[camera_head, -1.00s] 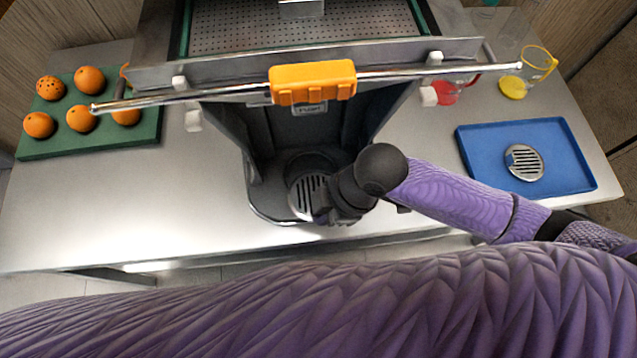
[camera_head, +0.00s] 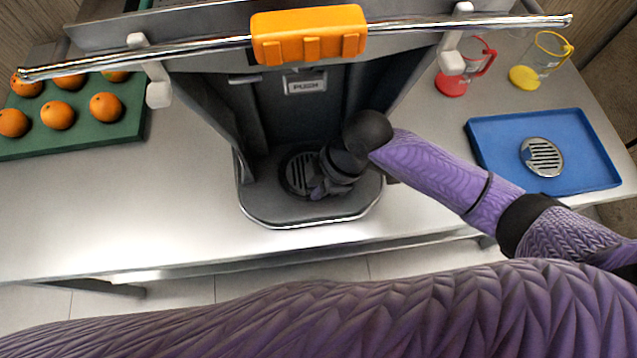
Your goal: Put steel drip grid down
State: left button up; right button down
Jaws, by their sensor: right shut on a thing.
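A slotted round drip grid (camera_head: 297,173) is at the drip base (camera_head: 262,203) of the juicer, over its round recess, and looks dark in the shade. My right gripper (camera_head: 322,190) is shut on its right side and hides part of it. I cannot tell whether the grid is fully seated. A second round steel grid (camera_head: 541,157) lies on the blue tray (camera_head: 489,173) at the right. My left gripper is not in view; a large purple arm link of mine crosses the bottom.
A chrome bar with an orange handle (camera_head: 309,35) spans above the juicer bay. Several oranges (camera_head: 57,116) lie on a green board (camera_head: 122,125) at the left. Red (camera_head: 452,83) and yellow (camera_head: 525,76) jugs stand at the back right. The counter's left front is clear.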

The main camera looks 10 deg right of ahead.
jog(key=c, duration=0.7)
grip_release()
jog(key=shift+c, duration=0.2)
jog(key=shift+r, duration=0.1)
pick_arm(q)
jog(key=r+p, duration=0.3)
jog(key=p, duration=0.1)
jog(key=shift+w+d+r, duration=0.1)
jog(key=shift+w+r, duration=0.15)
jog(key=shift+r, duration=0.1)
pick_arm(e)
jog(key=v, duration=0.7)
jog(key=shift+r, duration=0.2)
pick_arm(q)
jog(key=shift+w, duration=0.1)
pick_arm(e)
jog(key=shift+d, duration=0.1)
